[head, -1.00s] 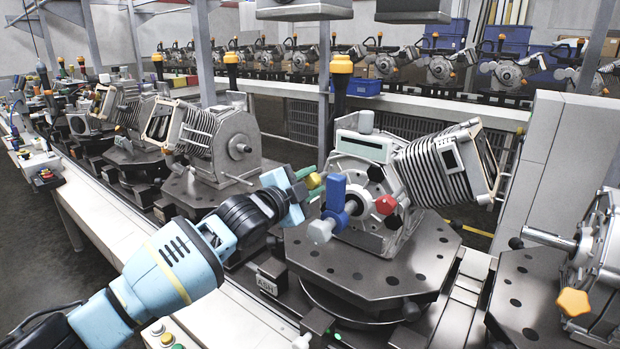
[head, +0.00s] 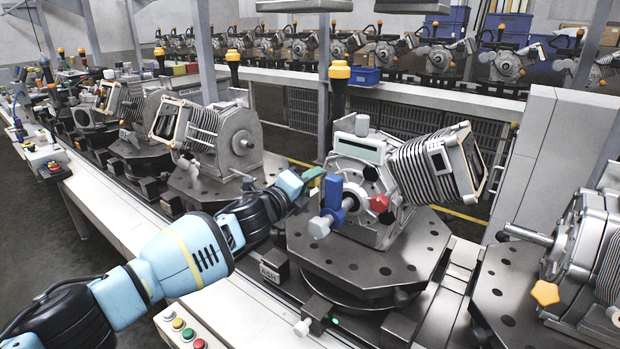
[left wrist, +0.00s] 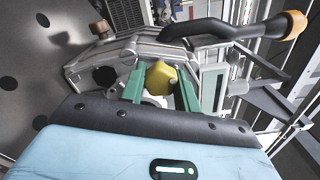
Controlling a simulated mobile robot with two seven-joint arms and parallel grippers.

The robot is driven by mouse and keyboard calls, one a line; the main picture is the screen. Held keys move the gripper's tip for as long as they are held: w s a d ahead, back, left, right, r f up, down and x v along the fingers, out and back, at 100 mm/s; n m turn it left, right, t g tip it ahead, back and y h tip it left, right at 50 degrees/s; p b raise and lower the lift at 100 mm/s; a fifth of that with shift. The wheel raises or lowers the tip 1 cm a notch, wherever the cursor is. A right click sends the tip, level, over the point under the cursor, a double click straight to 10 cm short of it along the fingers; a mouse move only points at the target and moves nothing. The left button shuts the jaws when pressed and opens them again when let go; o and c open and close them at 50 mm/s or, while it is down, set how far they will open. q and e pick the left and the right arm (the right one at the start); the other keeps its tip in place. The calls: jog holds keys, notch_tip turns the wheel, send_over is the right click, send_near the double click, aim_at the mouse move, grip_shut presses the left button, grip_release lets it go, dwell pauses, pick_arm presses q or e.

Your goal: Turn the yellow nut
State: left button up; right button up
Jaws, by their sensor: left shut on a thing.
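The yellow nut (left wrist: 160,75) shows in the left wrist view, between the two green fingers of my left gripper (left wrist: 160,88). The fingers are shut on it from both sides. In the head view my left gripper (head: 314,182) reaches in from the left to the near side of the grey engine housing (head: 372,222). There the nut is hidden behind the gripper. My right gripper is not in view.
The housing stands on a dark octagonal fixture plate (head: 365,272). Another housing with a yellow star-shaped knob (head: 544,293) stands at the right. More housings line the conveyor at the left. A box with coloured buttons (head: 188,333) is at the lower left.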

pick_arm(q)
jog(key=shift+m, duration=1)
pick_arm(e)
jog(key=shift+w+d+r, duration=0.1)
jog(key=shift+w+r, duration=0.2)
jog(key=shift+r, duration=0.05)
pick_arm(q)
jog(key=shift+m, duration=0.3)
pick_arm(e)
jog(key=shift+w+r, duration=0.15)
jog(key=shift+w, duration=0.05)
pick_arm(q)
jog(key=o, duration=1)
jog(key=shift+s+a+p, duration=0.1)
jog(key=shift+p, duration=0.2)
jog(key=shift+p+v, duration=0.9)
jog(key=shift+v, duration=2.85)
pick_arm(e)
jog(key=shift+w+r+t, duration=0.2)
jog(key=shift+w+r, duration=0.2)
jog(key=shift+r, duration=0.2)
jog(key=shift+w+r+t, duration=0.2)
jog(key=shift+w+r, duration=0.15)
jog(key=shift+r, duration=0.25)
